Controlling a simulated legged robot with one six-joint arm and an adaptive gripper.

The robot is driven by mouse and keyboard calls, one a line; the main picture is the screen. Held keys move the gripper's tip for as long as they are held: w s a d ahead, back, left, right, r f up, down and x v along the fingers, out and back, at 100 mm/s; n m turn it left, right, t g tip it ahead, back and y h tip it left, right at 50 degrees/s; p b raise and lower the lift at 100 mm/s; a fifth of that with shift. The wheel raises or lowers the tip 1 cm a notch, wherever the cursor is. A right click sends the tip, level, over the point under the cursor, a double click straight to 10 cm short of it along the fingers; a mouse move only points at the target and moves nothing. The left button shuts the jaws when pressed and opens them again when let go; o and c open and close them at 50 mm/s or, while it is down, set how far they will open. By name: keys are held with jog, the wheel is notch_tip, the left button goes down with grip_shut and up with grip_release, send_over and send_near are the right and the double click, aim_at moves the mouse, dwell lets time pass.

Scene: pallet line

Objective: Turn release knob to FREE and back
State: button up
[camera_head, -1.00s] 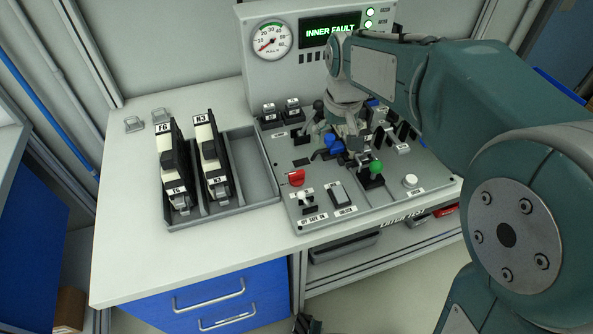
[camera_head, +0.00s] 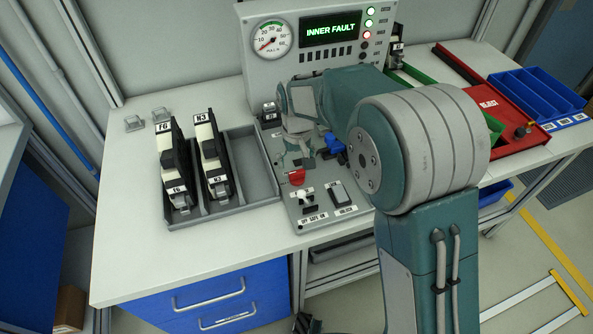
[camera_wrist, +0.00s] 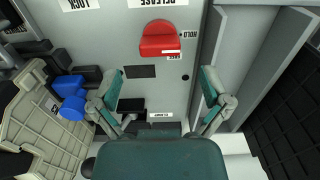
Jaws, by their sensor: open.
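The red release knob (camera_head: 297,176) stands on the sloped grey control panel (camera_head: 318,211), near its left edge. In the head view my gripper (camera_head: 303,156) hangs over the panel just behind the knob. I see no contact with the knob.
A blue control (camera_head: 334,143) stands right of my gripper. A toggle switch (camera_head: 303,197) and a black rocker (camera_head: 339,192) sit in front of the knob. A grey tray (camera_head: 255,170) with black-and-white modules adjoins the panel. The display (camera_head: 331,29) reads INNER FAULT.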

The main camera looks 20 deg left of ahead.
aim_at(297, 171)
jog(key=shift+f, duration=2.25)
jog(key=c, duration=1.2)
